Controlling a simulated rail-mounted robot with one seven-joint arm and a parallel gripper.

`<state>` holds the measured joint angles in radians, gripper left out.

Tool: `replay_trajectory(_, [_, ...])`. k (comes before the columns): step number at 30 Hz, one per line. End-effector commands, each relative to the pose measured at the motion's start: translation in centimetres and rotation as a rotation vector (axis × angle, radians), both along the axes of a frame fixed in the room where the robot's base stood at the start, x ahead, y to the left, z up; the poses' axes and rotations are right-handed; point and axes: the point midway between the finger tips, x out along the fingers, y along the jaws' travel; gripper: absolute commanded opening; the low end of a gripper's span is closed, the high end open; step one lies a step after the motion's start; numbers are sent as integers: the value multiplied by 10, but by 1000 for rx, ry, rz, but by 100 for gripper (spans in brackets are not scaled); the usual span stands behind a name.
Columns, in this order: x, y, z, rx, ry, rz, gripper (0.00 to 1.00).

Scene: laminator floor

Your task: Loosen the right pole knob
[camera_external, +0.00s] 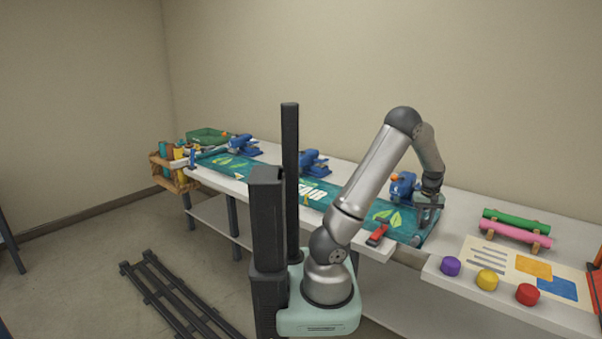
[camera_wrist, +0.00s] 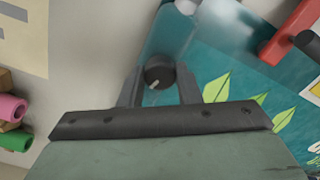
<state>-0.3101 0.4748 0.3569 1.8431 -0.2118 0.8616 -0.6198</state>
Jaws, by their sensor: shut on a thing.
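The right pole knob (camera_wrist: 158,72) is a dark round knob with a pale pointer mark, in the wrist view. My gripper (camera_wrist: 158,90) has one finger on each side of it and is shut on it. In the external view my gripper (camera_external: 430,205) is low at the right end of the teal leaf-printed banner (camera_external: 385,216). The knob cannot be made out there. In the wrist view the banner (camera_wrist: 225,60) lies beside the knob, with a pale translucent edge above it.
A red-handled tool (camera_external: 377,234) lies at the table's front edge, near the banner. A blue device (camera_external: 403,186) stands just behind my gripper. Green and pink rolls (camera_external: 515,230) and several coloured pucks (camera_external: 487,280) are to the right. Bare tabletop separates them from my gripper.

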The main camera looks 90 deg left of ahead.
Motion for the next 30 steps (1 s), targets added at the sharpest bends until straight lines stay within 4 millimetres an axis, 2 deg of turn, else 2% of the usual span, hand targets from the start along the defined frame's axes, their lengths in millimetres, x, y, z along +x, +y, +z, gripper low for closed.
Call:
replay_trajectory(12, [1, 0, 1, 1, -3, 238, 8])
replay_trajectory(30, [1, 1, 1, 2, -3, 292, 8])
